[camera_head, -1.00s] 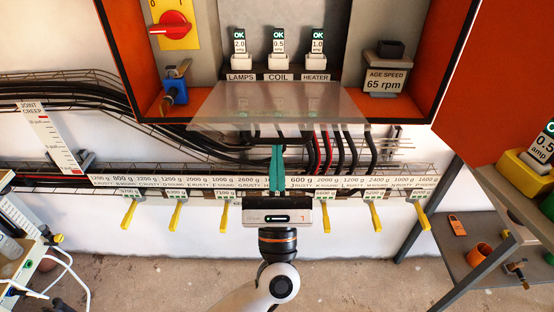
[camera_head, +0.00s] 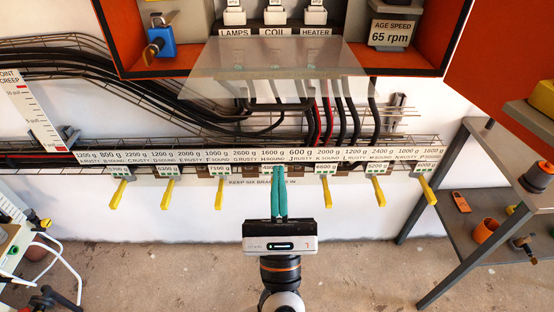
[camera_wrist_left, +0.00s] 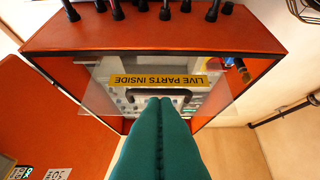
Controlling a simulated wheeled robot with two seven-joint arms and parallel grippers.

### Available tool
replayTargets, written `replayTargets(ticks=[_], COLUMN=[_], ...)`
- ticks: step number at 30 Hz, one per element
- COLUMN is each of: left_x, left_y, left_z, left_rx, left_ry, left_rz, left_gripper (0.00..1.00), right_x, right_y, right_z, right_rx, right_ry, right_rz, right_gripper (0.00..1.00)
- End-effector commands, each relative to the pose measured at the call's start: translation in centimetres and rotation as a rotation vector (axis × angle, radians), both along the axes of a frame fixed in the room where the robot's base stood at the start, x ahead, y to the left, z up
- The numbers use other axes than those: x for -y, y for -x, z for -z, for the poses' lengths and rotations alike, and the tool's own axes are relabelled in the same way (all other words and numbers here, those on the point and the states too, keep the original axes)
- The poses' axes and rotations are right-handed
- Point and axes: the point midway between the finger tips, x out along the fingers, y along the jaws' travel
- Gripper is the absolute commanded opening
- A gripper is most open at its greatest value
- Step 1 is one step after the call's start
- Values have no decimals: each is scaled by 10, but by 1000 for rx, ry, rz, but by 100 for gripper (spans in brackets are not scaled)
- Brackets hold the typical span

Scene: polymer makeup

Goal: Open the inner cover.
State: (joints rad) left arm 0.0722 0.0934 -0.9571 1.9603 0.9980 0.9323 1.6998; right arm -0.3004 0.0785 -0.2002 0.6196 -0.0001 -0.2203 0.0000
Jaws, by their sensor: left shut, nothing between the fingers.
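The inner cover (camera_head: 205,75) is a clear panel at the cabinet's lower front, jutting out over the cables in the head view. In the left wrist view the clear cover (camera_wrist_left: 100,98) bears a yellow label (camera_wrist_left: 165,82) reading LIVE PARTS INSIDE, upside down, and a black bar handle (camera_wrist_left: 187,93). My left gripper (camera_head: 278,170) is shut and empty, with teal fingers pointing up below the cover in the head view. In the wrist view its fingertips (camera_wrist_left: 160,100) overlap the handle; I cannot tell whether they touch. My right gripper is out of view.
The orange cabinet (camera_head: 438,72) holds switches above LAMPS, COIL and HEATER labels. Black and red cables (camera_head: 317,110) hang beneath it. A labelled rail (camera_head: 240,156) with several yellow handles crosses the wall. A grey shelf (camera_head: 460,225) stands right; a white cart (camera_head: 15,240) stands left.

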Motion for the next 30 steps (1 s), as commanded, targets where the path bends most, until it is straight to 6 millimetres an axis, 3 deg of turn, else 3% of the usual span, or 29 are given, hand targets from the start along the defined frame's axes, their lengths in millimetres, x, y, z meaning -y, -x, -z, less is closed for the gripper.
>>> replayTargets(ticks=[3, 9, 11, 14, 17, 23, 26, 30], left_x=[0, 0, 1, 8, 18, 18, 3, -29], left_y=[9, 14, 13, 3, -17, -50, -49, -29], left_z=[11, 13, 15, 33, 78, 224, 300, 401], left_rx=[0, 1, -1, -20, -61, -160, -194, -216], left_ry=[-1, 1, -14, -143, -427, -1171, -1509, -1937], left_rz=[1, -1, -7, -60, -164, -333, -346, -289], left_gripper=[0, 0, 0, 0, 0, 0, 0, 0], right_x=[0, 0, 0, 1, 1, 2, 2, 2], right_y=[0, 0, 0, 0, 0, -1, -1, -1], right_z=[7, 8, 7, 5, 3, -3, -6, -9], right_rx=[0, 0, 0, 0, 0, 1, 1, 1], right_ry=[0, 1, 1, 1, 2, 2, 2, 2], right_rz=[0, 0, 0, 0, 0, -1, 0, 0], right_gripper=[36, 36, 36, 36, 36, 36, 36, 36])
